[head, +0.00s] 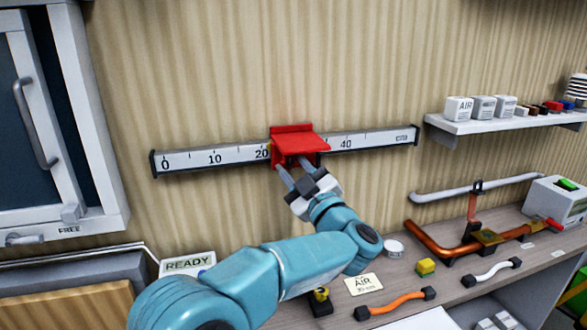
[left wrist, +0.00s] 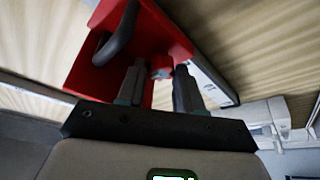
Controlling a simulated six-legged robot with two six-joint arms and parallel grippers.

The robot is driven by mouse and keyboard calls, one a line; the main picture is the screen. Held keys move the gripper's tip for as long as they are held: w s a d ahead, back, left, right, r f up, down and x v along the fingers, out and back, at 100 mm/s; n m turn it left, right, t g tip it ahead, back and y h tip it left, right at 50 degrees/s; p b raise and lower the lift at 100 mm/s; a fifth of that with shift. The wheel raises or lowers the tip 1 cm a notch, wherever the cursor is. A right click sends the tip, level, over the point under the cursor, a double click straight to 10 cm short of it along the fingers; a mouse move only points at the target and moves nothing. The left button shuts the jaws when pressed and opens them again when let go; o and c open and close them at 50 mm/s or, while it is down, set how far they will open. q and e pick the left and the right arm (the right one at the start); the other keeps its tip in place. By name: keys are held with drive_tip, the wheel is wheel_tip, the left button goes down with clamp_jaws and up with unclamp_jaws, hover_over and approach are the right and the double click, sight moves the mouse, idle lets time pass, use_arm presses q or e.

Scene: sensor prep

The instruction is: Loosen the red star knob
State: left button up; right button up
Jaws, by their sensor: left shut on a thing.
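A red carriage (head: 300,141) sits on the wall-mounted scale rail (head: 205,157), between the 20 and 40 marks. It also shows in the left wrist view (left wrist: 172,32), with a dark curved handle (left wrist: 117,35) at its side. My left gripper (head: 292,169) reaches up to the carriage from below and in front. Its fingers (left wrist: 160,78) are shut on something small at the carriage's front. I take this to be the red star knob, but its star shape cannot be made out, hidden by the fingers and carriage. My right gripper is not in view.
A shelf (head: 480,126) with small boxes is at right. A cabinet (head: 95,120) stands left. The wall around the rail is clear.

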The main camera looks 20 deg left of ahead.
use_arm(q)
drive_tip(key=o, duration=1)
